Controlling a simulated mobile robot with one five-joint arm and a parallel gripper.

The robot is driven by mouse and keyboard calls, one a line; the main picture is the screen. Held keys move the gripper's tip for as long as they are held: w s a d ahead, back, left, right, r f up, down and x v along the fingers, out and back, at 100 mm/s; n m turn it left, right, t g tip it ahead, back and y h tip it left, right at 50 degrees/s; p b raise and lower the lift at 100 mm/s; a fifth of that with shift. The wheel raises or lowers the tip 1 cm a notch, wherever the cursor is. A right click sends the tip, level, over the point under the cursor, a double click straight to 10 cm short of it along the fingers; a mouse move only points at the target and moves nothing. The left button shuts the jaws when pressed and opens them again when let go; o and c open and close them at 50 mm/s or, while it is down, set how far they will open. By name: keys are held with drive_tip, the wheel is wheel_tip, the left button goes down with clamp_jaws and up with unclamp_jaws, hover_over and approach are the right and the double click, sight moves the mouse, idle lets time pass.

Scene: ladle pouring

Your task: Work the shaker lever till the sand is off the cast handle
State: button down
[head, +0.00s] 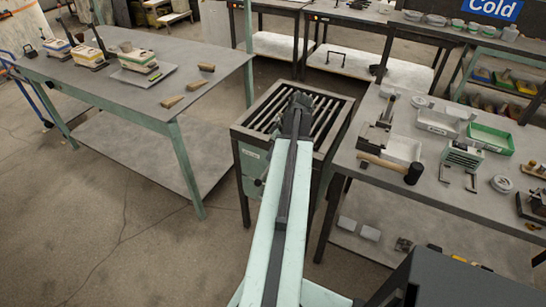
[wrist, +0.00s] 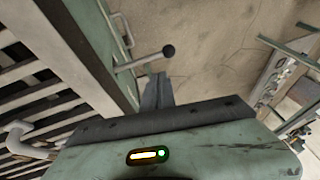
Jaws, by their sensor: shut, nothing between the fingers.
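The shaker (head: 250,160) is a green box with a dark slatted grate on top, in the middle of the head view. Its lever (wrist: 150,58), a pale rod with a black ball knob, sticks out from the green side wall in the wrist view. A pale grey curved piece, which looks like the cast handle (wrist: 22,138), lies on the slats at the left of the wrist view. I cannot tell how much sand is on it. My gripper (wrist: 156,82) is shut and empty, its fingertips close below the lever in the picture; contact is unclear. In the head view my gripper (head: 299,105) covers part of the grate.
A left bench (head: 110,95) holds moulds, a tray and several wedges. A right bench (head: 345,160) stands close to the shaker, with a mallet (head: 400,168), trays and a green bin (head: 490,139). Bare floor (head: 130,230) lies between the shaker and left bench.

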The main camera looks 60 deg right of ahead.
drive_tip(key=b, duration=0.5)
hover_over(260, 179)
drive_tip(key=s+d, duration=0.1)
drive_tip(key=d, duration=0.1)
wheel_tip(260, 179, down, 7)
drive_tip(key=shift+a+f+b, duration=0.8)
drive_tip(key=shift+a+b, duration=0.1)
drive_tip(key=shift+b, duration=0.15)
drive_tip(key=shift+s, duration=0.1)
